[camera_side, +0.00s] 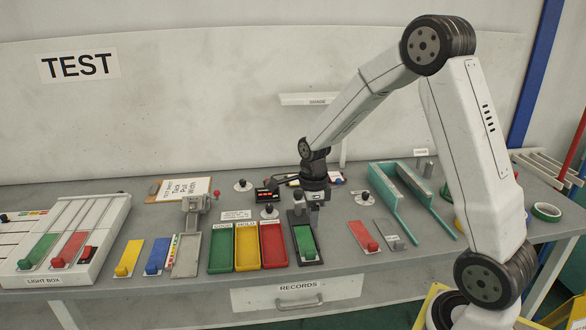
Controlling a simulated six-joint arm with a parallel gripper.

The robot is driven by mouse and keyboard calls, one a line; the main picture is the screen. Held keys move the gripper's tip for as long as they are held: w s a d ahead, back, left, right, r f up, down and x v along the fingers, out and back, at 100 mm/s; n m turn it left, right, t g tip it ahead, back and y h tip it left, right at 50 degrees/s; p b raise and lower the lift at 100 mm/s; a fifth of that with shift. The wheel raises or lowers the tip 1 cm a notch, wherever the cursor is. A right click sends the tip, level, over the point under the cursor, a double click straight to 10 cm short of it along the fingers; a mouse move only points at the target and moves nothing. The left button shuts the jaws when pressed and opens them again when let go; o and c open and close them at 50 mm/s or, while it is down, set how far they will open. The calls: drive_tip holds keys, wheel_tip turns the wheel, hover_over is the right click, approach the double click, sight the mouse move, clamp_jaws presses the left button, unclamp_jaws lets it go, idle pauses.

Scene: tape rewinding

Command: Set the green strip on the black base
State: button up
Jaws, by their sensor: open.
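A green strip (304,239) with a small green knob at its near end lies on the black base (297,218), a dark flat plate at the middle front of the table. The dark border of the base shows around the strip. My gripper (315,204) is above the far right end of the base, apart from the green knob. It is open; its fingers are small and dark here, and I see nothing held. Another green strip (40,249) with a knob lies in the left channel of the white light box (60,281).
Green, yellow and red trays (222,247) stand left of the base, with a grey clamp fixture (186,255) beyond them. A red strip (361,235) and a grey strip (386,232) lie to the right. Green rails (385,198) stand behind these.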

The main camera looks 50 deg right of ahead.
drive_tip(key=s+a+n+t, duration=0.1)
drive_tip(key=s+a+n, duration=0.2)
drive_tip(key=n, duration=0.6)
drive_tip(key=s+a+n, duration=0.4)
drive_tip(key=a+n, duration=0.1)
drive_tip(key=n, duration=0.4)
drive_tip(key=s+a+r+n+t, duration=0.1)
drive_tip(key=s+a+n, duration=0.2)
drive_tip(key=n, duration=0.6)
drive_tip(key=shift+s+a+t, duration=0.3)
drive_tip(key=shift+a, duration=0.3)
drive_tip(key=shift+r, duration=0.1)
